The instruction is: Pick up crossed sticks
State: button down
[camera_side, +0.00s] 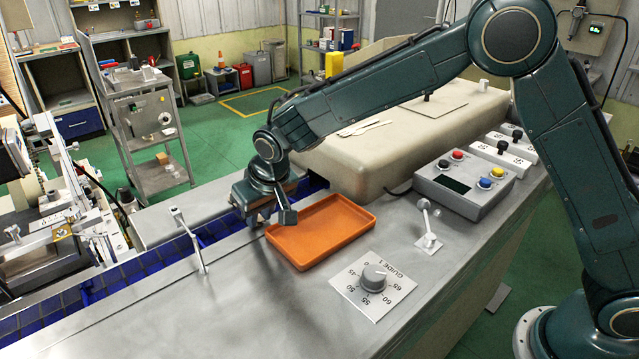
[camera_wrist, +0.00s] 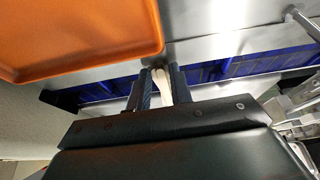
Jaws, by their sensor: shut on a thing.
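In the wrist view, pale sticks (camera_wrist: 162,88) stand between the two dark fingers of my gripper (camera_wrist: 161,72), which is shut on them. How many sticks are held, and whether they cross, I cannot tell. In the side view, my gripper (camera_side: 268,212) is low over the blue conveyor, just left of the orange tray, and its own body hides the sticks there. The orange tray (camera_side: 325,232) lies on the metal top and looks empty; it also shows at the upper left of the wrist view (camera_wrist: 75,35).
The blue conveyor (camera_side: 130,270) runs along the metal top. A guide dial (camera_side: 373,278), a small lever (camera_side: 429,225) and a button box (camera_side: 465,182) are to the right. A beige cover (camera_side: 390,160) rises behind the tray.

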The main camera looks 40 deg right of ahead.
jog(key=shift+r, duration=0.1)
notch_tip(320, 180, up, 20)
dwell(0.8)
